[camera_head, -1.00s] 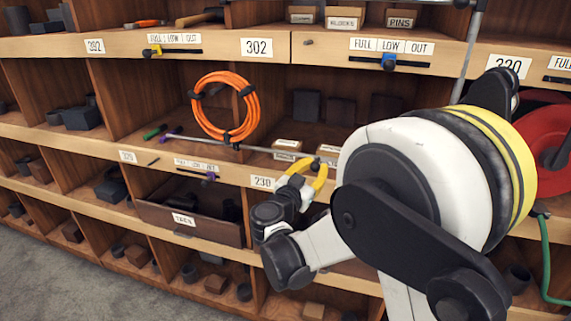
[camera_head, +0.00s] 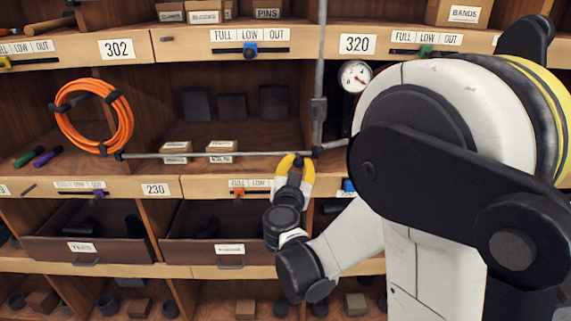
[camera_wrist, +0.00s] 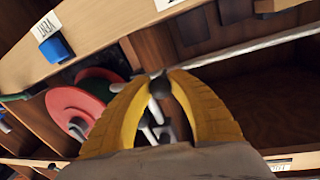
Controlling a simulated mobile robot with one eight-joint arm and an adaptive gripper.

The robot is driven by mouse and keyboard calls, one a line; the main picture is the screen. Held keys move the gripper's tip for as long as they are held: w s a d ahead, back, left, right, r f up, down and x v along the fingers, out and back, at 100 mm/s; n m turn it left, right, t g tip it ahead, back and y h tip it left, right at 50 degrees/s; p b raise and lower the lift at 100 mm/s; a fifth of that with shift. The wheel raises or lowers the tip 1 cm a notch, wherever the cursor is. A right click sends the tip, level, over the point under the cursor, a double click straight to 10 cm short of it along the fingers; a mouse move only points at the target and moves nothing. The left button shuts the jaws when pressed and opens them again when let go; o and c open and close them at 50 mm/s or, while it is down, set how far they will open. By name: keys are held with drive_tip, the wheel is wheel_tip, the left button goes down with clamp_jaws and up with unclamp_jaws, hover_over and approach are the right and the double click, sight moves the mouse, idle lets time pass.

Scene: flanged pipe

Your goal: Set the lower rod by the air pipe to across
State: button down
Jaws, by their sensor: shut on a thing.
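The air pipe (camera_head: 322,60) is a thin grey upright tube with a dark clamp, in front of the shelves. The lower rod (camera_head: 190,155) is a thin grey bar, lying nearly level in the head view. It runs left from the pipe's lower joint to a dark tip near the orange hose. My gripper (camera_head: 296,158) is at the rod's right part, just left of the pipe, its yellow fingers shut on it. In the wrist view, the fingertips (camera_wrist: 160,80) close around a dark round part, and a pale rod (camera_wrist: 240,48) runs off right. The fingers hide the exact contact.
A pressure gauge (camera_head: 355,76) sits right of the pipe. An orange hose coil (camera_head: 94,116) is at left, and small boxes (camera_head: 222,151) stand behind the rod. Drawers (camera_head: 90,247) lie below. A red disc (camera_wrist: 80,108) shows in the wrist view. My arm hides the right side.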

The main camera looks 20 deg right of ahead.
drive_tip(key=shift+s+d, duration=0.1)
drive_tip(key=shift+d, duration=0.05)
drive_tip(key=c, duration=1.2)
unclamp_jaws()
drive_tip(key=shift+d, duration=0.2)
drive_tip(key=shift+o, duration=0.2)
drive_tip(key=shift+a, duration=0.1)
drive_tip(key=shift+s+a, duration=0.15)
drive_tip(key=shift+s, duration=0.05)
drive_tip(key=v, duration=1.1)
drive_tip(key=shift+s+a, duration=0.2)
drive_tip(key=shift+s, duration=0.05)
drive_tip(key=shift+d+f, duration=0.1)
